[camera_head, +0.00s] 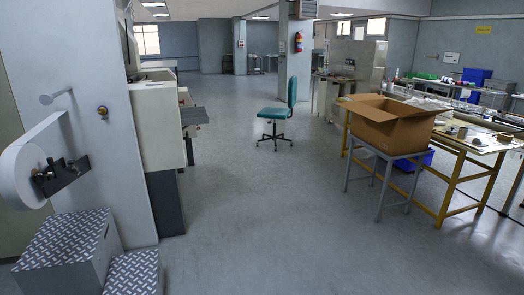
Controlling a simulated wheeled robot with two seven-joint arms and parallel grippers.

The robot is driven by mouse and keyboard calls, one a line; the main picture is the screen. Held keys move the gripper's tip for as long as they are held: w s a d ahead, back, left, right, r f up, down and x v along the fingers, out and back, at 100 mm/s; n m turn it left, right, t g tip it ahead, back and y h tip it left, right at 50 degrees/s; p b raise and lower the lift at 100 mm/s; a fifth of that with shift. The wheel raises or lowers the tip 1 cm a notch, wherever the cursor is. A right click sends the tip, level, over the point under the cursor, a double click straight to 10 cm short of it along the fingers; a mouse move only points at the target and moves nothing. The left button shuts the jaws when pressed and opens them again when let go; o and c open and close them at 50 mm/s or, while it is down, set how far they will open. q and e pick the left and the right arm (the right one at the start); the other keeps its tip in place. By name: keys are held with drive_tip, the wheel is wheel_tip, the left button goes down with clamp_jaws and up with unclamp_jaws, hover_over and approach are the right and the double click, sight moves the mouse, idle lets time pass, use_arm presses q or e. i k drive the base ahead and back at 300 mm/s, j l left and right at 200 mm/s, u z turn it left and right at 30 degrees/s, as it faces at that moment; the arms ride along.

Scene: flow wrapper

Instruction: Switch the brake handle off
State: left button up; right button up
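At the left is the grey side panel (100,165) of a machine. A large white roll (18,170) is mounted at its left, with a black bracket-like part (62,175) at its hub. A grey rod with a round end (56,97) sticks out of the panel above the roll, and a small brass-coloured knob (102,110) sits to its right. I cannot tell for sure which of these parts is the brake handle, or its setting. Neither of my grippers is in view.
Two metal tread-plate boxes, one taller (68,240) and one lower (134,272), stand on the floor below the roll. A teal chair (280,112) stands mid-floor. An open cardboard box (388,125) sits on a stand at right, beside a cluttered yellow-framed table (455,150). The central floor is clear.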

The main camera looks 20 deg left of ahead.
sight(70, 162)
drive_tip(key=i+j+u, duration=0.1)
drive_tip(key=i+u, duration=0.2)
drive_tip(key=u, duration=0.15)
drive_tip(key=i+u, duration=0.25)
drive_tip(key=u, duration=0.25)
drive_tip(key=i+l+u, duration=0.1)
drive_tip(key=i+u, duration=0.2)
drive_tip(key=u, duration=0.15)
drive_tip(key=i+l+u, duration=0.2)
drive_tip(key=u, duration=0.25)
drive_tip(key=i+l+u, duration=0.25)
drive_tip(key=i+j, duration=0.05)
drive_tip(key=i, duration=0.05)
